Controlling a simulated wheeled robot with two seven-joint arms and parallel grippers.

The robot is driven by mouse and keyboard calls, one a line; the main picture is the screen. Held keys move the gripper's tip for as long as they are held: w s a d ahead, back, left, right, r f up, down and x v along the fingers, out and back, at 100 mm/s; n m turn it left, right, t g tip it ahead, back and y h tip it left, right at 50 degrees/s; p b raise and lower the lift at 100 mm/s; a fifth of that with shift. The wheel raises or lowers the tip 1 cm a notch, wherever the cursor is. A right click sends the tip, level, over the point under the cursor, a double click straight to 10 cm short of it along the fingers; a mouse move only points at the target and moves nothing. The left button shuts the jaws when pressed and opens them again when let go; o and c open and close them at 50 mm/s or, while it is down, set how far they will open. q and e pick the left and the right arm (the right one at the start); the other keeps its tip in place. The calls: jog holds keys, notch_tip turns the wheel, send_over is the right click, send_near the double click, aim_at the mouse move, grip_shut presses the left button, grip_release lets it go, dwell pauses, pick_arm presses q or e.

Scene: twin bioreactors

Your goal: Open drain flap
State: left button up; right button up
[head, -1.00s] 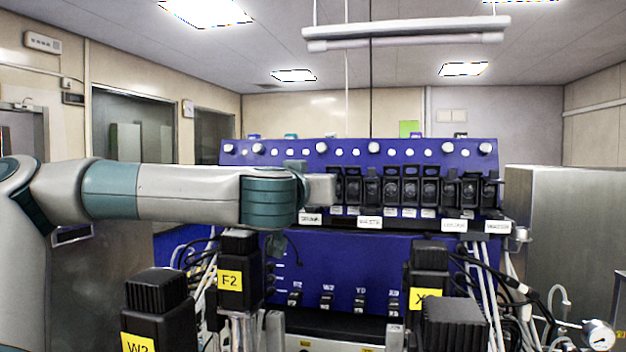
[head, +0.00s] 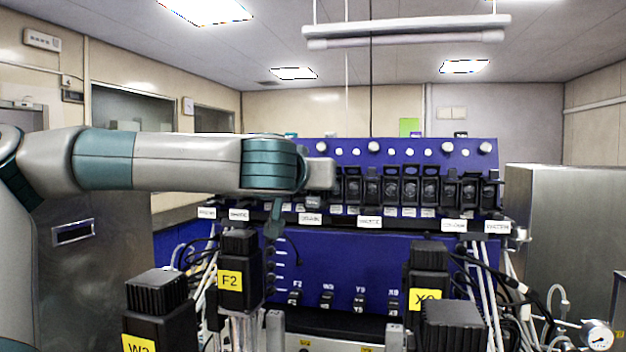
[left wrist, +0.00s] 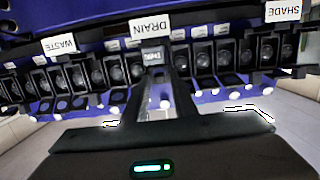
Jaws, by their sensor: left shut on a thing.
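A row of black flaps runs along the blue panel. The DRAIN label (left wrist: 149,27) appears upside down in the left wrist view, in line with the small tagged drain flap (left wrist: 153,57). My left gripper (left wrist: 155,72) is shut on this flap. In the head view, my left gripper (head: 318,173) is at the left part of the flap row. My wrist and gripper hide the flaps behind them, and the fingertips are not clear there. My right gripper is not in view.
Neighbouring black flaps (head: 410,187) stand close together to the right. The WASTE label (head: 369,222) is on the rail below. Black motor units, F2 (head: 238,270) and another (head: 429,280), rise in front with cables. A steel cabinet (head: 560,230) stands at the right.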

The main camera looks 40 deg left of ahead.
pick_arm(q)
notch_tip(320, 180, up, 2)
jog(key=g+h+p, duration=0.2)
jog(key=g+p, duration=0.2)
jog(key=p, duration=0.1)
jog(key=shift+a+r+p, duration=0.1)
jog(key=shift+p, duration=0.3)
jog(key=shift+w+g+h, duration=0.1)
jog(key=shift+g+h, duration=0.2)
jog(key=shift+g, duration=0.2)
jog(key=shift+w+r+g+h+p, duration=0.15)
jog(key=shift+g+h+p, duration=0.35)
jog(key=shift+g, duration=0.3)
jog(key=shift+w+a+r+g+h, duration=0.1)
jog(key=shift+g+h, duration=0.2)
jog(key=shift+g, duration=0.25)
jog(key=shift+w+a+r+g+h, duration=0.1)
jog(key=shift+g+h, duration=0.2)
jog(key=shift+g, duration=0.25)
jog(key=shift+w+a+r+g+h, duration=0.15)
jog(key=shift+g+h, duration=0.25)
jog(key=shift+g, duration=0.35)
jog(key=shift+w+d+r+g+h, duration=0.15)
jog(key=shift+g+h, duration=0.25)
jog(key=shift+g, duration=0.35)
jog(key=shift+a, duration=0.1)
